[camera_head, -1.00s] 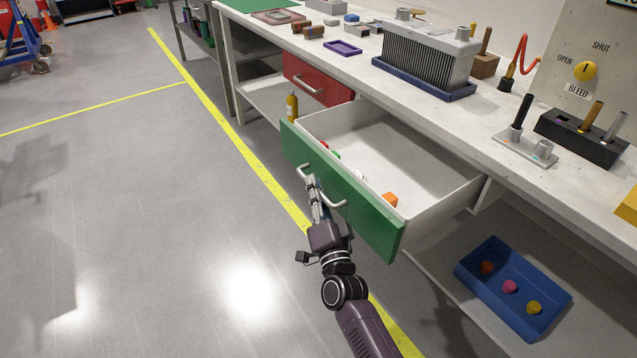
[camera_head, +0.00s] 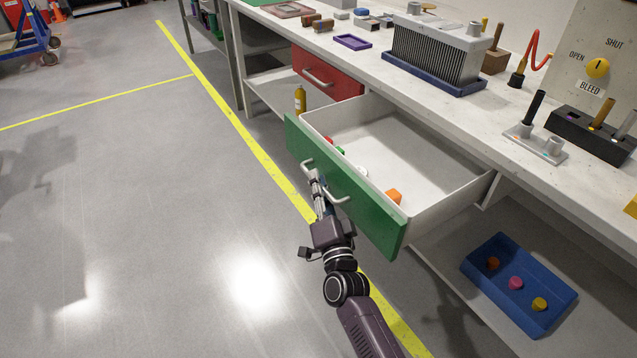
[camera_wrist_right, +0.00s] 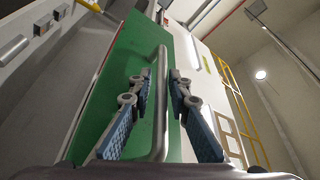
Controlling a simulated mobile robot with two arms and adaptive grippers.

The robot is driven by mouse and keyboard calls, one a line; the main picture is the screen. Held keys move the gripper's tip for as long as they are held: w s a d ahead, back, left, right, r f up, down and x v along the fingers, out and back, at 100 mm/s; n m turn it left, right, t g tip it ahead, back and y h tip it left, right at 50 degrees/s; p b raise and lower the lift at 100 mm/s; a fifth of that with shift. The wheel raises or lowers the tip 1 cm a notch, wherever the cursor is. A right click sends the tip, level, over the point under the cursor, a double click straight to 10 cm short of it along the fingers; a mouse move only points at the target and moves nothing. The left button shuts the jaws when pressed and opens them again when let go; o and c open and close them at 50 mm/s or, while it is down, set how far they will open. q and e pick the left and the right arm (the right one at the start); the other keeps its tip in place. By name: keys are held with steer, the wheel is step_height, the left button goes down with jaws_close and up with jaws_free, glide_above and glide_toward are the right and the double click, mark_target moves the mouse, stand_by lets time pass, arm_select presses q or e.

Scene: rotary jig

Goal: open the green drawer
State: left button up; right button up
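The green drawer (camera_head: 372,213) stands well out from under the bench, with its white inside showing. Its grey bar handle (camera_head: 341,201) is on the front panel. My right gripper (camera_head: 316,183) is at this handle. In the right wrist view the handle bar (camera_wrist_right: 161,90) runs between the two fingers of the right gripper (camera_wrist_right: 162,95), with a gap visible on each side, so the fingers look open around it. The green front (camera_wrist_right: 118,85) lies behind the fingers. My left gripper is not in view.
An orange block (camera_head: 394,196) and other small pieces lie in the drawer. A closed red drawer (camera_head: 333,82) is behind it, with a yellow bottle (camera_head: 300,99) nearby. A blue tray (camera_head: 478,272) sits on the lower shelf.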

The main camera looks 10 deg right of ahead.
steer(key=v, duration=1.2)
